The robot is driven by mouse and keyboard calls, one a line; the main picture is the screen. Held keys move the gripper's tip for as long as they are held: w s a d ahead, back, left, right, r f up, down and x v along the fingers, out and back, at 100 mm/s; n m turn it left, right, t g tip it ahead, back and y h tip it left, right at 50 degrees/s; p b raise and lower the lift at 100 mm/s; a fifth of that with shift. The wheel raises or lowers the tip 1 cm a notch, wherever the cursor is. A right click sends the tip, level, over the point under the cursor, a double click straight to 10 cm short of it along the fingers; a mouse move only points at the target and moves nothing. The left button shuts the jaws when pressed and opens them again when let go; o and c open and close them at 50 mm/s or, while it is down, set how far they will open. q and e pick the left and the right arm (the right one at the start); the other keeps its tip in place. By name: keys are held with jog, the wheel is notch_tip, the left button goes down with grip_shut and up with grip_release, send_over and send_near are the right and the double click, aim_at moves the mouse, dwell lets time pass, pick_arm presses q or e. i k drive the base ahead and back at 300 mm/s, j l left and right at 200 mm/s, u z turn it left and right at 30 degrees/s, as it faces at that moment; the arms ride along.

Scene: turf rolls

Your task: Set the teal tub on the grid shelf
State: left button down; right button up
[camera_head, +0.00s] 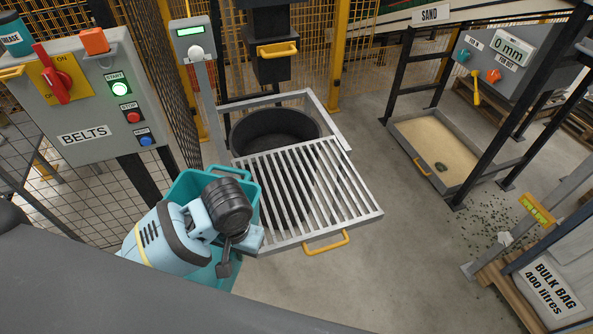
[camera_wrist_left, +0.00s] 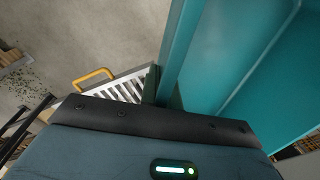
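The teal tub (camera_head: 188,187) is at the lower left of the head view, partly hidden behind my left arm. It overlaps the left edge of the grid shelf (camera_head: 350,203) in the picture; I cannot tell whether they touch. The shelf has pale slats and a yellow front handle, and its slats look bare. My left gripper (camera_head: 232,252) is at the tub's right side. In the left wrist view the teal tub (camera_wrist_left: 222,50) fills the right, with dark fingers (camera_wrist_left: 163,88) at its wall, apparently closed on it. The grid shelf (camera_wrist_left: 128,88) shows beyond. My right gripper is not in view.
A round black bin (camera_head: 262,125) stands behind and under the grid. The BELTS panel (camera_head: 85,100) and a mesh fence are on the left. A sand tray (camera_head: 432,150) and the bulk bag (camera_head: 550,285) are on the right.

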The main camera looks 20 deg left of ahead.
aim_at(301, 184)
jog(key=i+j, duration=0.7)
jog(key=i, duration=0.1)
